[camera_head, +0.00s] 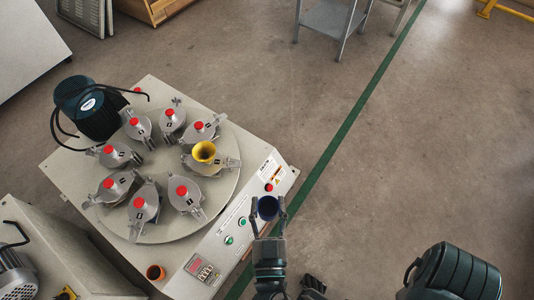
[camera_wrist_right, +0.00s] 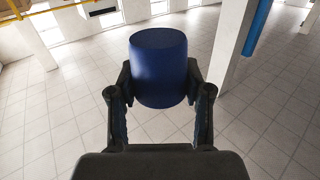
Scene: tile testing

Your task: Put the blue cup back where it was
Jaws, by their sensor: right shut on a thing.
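The blue cup (camera_head: 268,207) is between the fingers of my right gripper (camera_head: 268,212), above or beside the right front edge of the machine (camera_head: 215,262). In the right wrist view the blue cup (camera_wrist_right: 158,66) sits between both fingertips of my right gripper (camera_wrist_right: 158,88), which is shut on it. A yellow cup (camera_head: 204,152) is on the round turntable (camera_head: 172,227). My left gripper is not in view.
Several grey clamps with red knobs (camera_head: 146,204) ring the turntable. A dark motor (camera_head: 88,108) stands at the machine's back left. A control panel (camera_head: 203,269) and buttons line its front edge. Another machine (camera_head: 65,250) is at lower left. Floor to the right is clear.

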